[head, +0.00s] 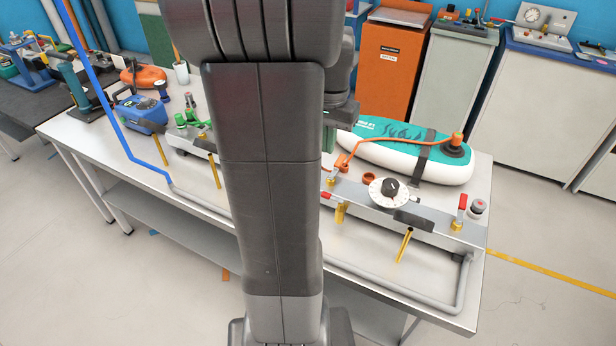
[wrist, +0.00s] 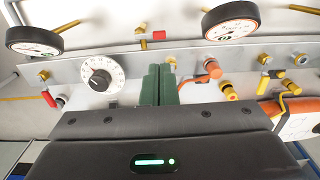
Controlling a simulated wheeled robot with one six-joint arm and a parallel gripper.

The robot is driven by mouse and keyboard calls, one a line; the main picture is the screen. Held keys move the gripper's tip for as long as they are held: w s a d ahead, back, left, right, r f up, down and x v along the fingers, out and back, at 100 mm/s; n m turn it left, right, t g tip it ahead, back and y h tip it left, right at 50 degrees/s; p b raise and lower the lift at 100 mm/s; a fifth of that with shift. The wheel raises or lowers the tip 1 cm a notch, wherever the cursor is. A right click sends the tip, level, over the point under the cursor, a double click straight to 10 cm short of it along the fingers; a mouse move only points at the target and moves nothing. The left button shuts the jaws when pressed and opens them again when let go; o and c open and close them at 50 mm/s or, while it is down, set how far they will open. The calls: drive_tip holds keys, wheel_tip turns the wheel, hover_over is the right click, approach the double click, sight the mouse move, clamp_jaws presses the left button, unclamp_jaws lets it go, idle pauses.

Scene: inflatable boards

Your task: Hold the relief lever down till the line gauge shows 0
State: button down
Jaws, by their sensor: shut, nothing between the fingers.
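My gripper's green fingers (wrist: 160,84) are shut together and empty, above the grey valve panel in the wrist view. Only a bit of green finger (head: 328,140) shows beside my arm in the head view. An orange lever (wrist: 208,71) is just right of the fingers, apart from them in the picture. A yellow lever (wrist: 288,88) is farther right, and a red lever (wrist: 49,98) is at the left. I cannot tell which is the relief lever. Two round gauges, the left gauge (wrist: 34,41) and the right gauge (wrist: 231,21), stand over the panel; their readings are too small to read.
A white dial with a black knob (head: 390,190) is on the panel. Behind it lies a teal and white inflatable board (head: 400,150) with an orange hose (head: 395,139). A blue pump (head: 140,113) is at the bench's left. My arm hides the bench middle.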

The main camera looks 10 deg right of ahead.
sight(332, 198)
idle(0.3)
wheel_tip(332, 198, down, 14)
drive_tip(key=shift+p, duration=0.7)
